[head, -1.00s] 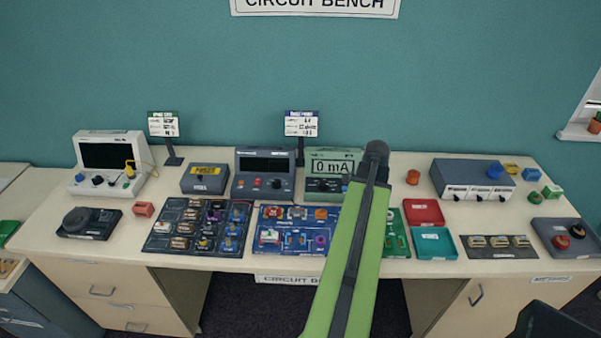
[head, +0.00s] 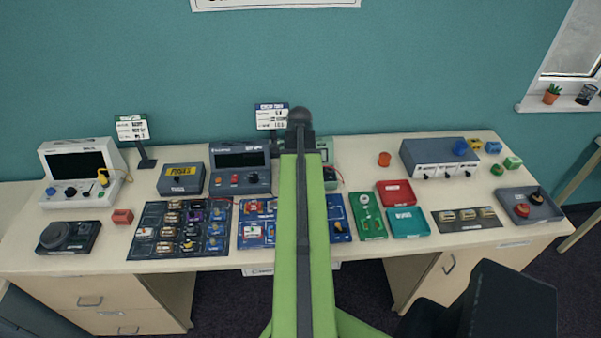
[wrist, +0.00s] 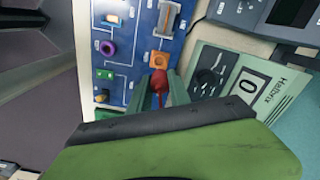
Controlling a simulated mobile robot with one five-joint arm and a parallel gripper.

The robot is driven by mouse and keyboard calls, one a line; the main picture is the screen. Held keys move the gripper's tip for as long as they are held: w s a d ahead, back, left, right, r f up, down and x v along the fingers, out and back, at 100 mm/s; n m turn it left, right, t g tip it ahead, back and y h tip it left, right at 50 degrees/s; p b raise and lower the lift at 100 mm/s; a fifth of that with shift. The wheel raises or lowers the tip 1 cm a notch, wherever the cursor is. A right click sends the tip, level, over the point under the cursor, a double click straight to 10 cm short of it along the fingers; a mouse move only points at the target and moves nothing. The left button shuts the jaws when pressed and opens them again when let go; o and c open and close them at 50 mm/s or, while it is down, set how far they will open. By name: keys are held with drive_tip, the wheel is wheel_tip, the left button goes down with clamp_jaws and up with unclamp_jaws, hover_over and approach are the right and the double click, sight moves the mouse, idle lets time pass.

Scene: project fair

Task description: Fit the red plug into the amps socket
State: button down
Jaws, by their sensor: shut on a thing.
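The red plug (wrist: 158,82) is between the two fingers of my gripper (wrist: 159,86) in the wrist view, and the gripper is shut on it. The plug is over the blue circuit board (wrist: 133,62), just by an orange square part (wrist: 161,58); I cannot tell whether they touch. The pale green meter (wrist: 236,82), with a dial and a display reading 0, lies to the right of the gripper. In the head view my arm covers most of this meter (head: 326,153). I cannot make out the amps socket in either view.
A dark grey instrument (head: 240,168) stands left of the meter. A board of dark tiles (head: 181,228) lies front left. A green board (head: 368,216), a red tray (head: 396,193) and a teal tray (head: 408,222) lie right of my arm. Bare bench shows behind the trays.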

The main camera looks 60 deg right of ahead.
drive_tip(key=shift+f+b, duration=3.7)
drive_tip(key=shift+f+b, duration=0.85)
drive_tip(key=c, duration=1.1)
unclamp_jaws()
drive_tip(key=shift+o, duration=0.3)
drive_tip(key=o, duration=0.4)
wheel_tip(320, 180, up, 8)
drive_tip(key=p, duration=0.8)
drive_tip(key=shift+r, duration=0.1)
